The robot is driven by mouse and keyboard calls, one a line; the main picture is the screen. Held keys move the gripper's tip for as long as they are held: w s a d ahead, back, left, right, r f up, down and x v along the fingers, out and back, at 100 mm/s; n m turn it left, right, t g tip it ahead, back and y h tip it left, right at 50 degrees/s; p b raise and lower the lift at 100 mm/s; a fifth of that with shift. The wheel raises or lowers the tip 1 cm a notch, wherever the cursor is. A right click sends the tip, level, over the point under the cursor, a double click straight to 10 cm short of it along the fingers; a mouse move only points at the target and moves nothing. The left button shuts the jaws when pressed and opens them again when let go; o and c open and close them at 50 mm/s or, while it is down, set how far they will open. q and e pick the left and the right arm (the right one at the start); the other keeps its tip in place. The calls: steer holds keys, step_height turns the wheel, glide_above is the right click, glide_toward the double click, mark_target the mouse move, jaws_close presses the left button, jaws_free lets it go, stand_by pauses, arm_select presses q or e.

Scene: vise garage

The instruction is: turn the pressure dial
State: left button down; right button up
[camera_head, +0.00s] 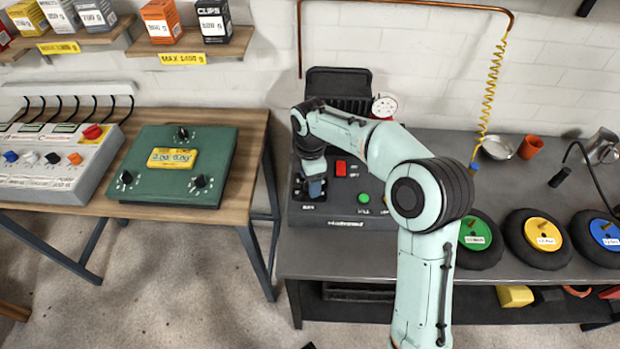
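A dark grey machine (345,214) with a control panel stands at the left end of the grey workbench. A round white gauge (384,106) shows behind my arm; its reading is too small to make out. My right gripper (315,187) points down at the left part of the panel, over a dark square area with a label below it. A dial there would be mostly hidden by the gripper, and I cannot tell whether the fingers touch or grip one. My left gripper is not in view.
The panel also has a red switch (341,168) and a green button (363,198). A green box with knobs (180,190) sits on the wooden table to the left. Several wheels, one with a yellow hub (543,234), line the bench's front right. A coiled yellow hose (491,100) hangs behind.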

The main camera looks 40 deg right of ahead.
steer(key=c, duration=1)
